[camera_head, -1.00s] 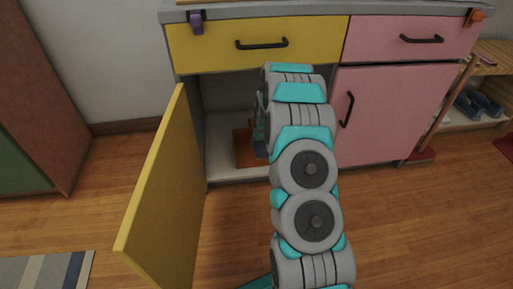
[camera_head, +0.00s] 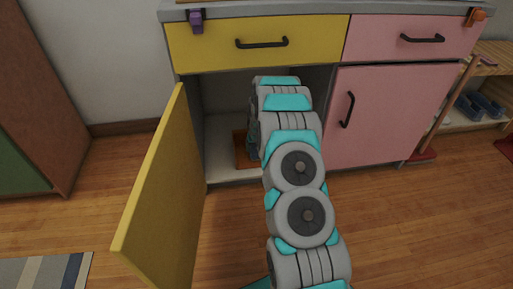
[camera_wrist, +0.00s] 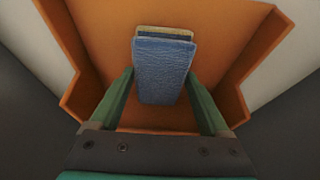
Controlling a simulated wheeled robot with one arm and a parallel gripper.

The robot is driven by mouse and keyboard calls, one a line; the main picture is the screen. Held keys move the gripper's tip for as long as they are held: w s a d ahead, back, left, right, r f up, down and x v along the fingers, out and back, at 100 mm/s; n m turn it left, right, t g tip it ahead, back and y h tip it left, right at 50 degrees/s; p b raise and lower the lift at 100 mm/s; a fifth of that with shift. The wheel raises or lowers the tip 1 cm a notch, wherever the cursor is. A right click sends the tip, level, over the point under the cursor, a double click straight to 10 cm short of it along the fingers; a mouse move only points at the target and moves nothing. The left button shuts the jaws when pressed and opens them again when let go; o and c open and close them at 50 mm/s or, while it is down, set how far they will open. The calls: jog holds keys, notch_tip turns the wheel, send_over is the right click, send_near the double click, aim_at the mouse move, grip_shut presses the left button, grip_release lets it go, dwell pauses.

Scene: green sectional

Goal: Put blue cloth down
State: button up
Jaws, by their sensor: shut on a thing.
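The blue cloth (camera_wrist: 162,70) shows in the wrist view as a folded blue piece with a thin yellowish layer at its far edge. My gripper (camera_wrist: 163,82) is shut on it, one green finger on each side. The cloth is over an orange open-topped box (camera_wrist: 90,30); I cannot tell whether it touches the bottom. In the head view a part of the orange box (camera_head: 241,150) shows inside the open cabinet, on its floor. My arm hides the gripper and the cloth there.
The yellow cabinet door (camera_head: 165,190) stands open on the left. A yellow drawer (camera_head: 255,45) is shut above the opening. A pink door (camera_head: 390,115) is shut on the right. Pale cabinet floor (camera_head: 220,160) is bare left of the box.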

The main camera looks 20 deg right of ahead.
jog(key=o, duration=1)
jog(key=shift+f, duration=0.1)
jog(key=p+v, duration=0.1)
jog(key=v, duration=1.1)
jog(key=s+a+r+n+g+y, duration=0.1)
jog(key=s+a+r, duration=0.5)
jog(key=s+r, duration=0.25)
jog(key=s+a+r+n+g, duration=0.1)
jog(key=s+a+r+g, duration=0.1)
jog(key=s+a+r, duration=0.55)
jog(key=s+a+r+g, duration=0.1)
jog(key=s+a+r, duration=0.1)
jog(key=s, duration=0.8)
jog(key=s+a+r+g, duration=0.1)
jog(key=s+a+r, duration=0.1)
jog(key=s, duration=0.9)
jog(key=s+a+r+n+g, duration=0.1)
jog(key=s+a+r, duration=0.1)
jog(key=s, duration=0.9)
jog(key=shift+s+r, duration=0.2)
jog(key=shift+r, duration=0.55)
